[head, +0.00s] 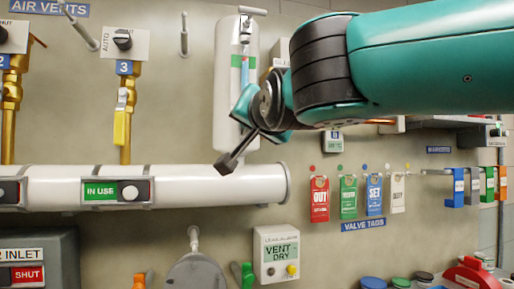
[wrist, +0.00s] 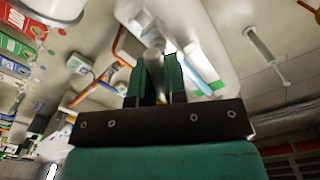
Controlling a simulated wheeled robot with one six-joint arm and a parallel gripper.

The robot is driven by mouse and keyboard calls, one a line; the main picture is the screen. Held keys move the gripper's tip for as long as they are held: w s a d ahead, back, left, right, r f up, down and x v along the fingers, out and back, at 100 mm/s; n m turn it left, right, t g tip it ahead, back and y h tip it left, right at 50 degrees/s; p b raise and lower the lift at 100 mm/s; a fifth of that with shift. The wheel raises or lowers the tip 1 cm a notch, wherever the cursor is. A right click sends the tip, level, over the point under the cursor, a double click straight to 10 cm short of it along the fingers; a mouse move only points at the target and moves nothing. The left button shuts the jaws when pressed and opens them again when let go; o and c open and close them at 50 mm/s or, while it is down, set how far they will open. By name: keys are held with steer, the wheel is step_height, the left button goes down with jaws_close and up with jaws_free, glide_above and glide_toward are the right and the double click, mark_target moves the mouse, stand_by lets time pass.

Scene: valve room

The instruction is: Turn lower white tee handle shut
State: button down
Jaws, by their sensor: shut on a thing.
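A white vertical cylinder (head: 229,100) stands on the wall, with a blue-and-green strip on its front and a grey tee handle (head: 252,11) at its top.
The white horizontal pipe (head: 215,190) with a green IN USE label runs below my gripper. Hanging valve tags (head: 347,196) are to the right. A VENT DRY box (head: 280,255) and another tee handle (head: 193,237) are below. My arm covers the upper right.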

steer(key=m+b, duration=0.6)
steer(key=b, duration=0.1)
steer(key=shift+w+d+f+m, duration=0.1)
steer(key=shift+d+f+m, duration=0.15)
steer(key=shift+m, duration=0.05)
steer(key=m+b, duration=0.2)
steer(key=m, duration=0.1)
steer(key=shift+m+b, duration=0.85)
steer(key=shift+m, duration=0.45)
steer(key=shift+r, duration=0.15)
steer(key=c, duration=1.1)
jaws_free()
steer(key=shift+c, duration=0.2)
